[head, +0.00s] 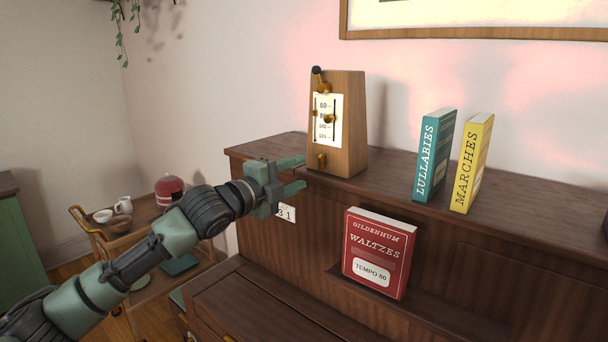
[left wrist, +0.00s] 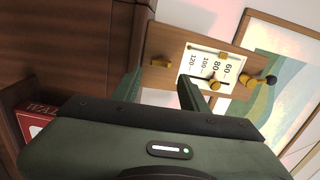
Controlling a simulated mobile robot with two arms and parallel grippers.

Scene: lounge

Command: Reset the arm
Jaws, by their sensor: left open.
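My left arm comes in from the left in the head view. Its green left gripper (head: 304,174) is open and empty, just left of and below the lower front of a wooden metronome (head: 352,125). The metronome stands upright on the piano top, with a white number scale, a dark rod and brass fittings. In the left wrist view the two fingers (left wrist: 160,90) are spread, with the metronome (left wrist: 160,48) sideways beyond them. The finger tips appear close to it; I cannot tell whether they touch. My right gripper is not in view.
A dark wooden piano (head: 280,243) fills the middle and right. A teal book (head: 434,155) and a yellow book (head: 472,163) stand on its top. A red book (head: 376,252) stands on the ledge below. A wooden cart (head: 140,245) with dishes stands at left.

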